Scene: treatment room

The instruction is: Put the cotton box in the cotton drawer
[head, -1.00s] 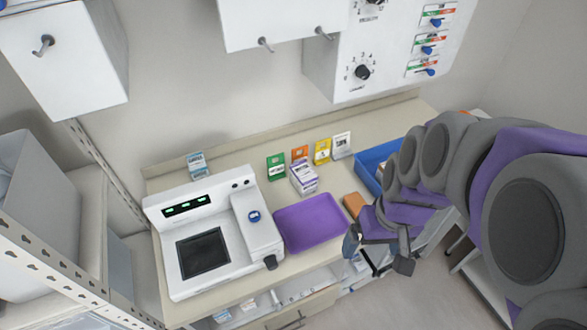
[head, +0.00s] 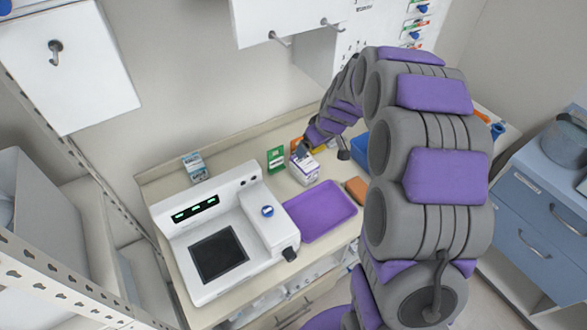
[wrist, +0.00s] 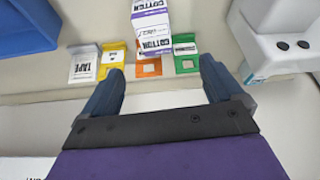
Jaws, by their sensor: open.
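The cotton box (head: 304,170), white and purple, stands on the counter behind the purple tray. In the wrist view the cotton box (wrist: 153,30) shows the word COTTON and lies ahead of my fingers, between their lines. My gripper (head: 323,152) is open and empty, above the counter just right of the box in the head view. In the wrist view my gripper (wrist: 161,66) has its two blue-grey fingers wide apart, with no contact with the box visible. No drawer in view can be read as the cotton drawer.
The purple tray (head: 320,211) and an orange-brown block (head: 357,188) lie in front. A white device (head: 215,240) stands left. A blue bin (head: 360,150) is partly hidden by my arm. A blue drawer cabinet (head: 520,240) stands right.

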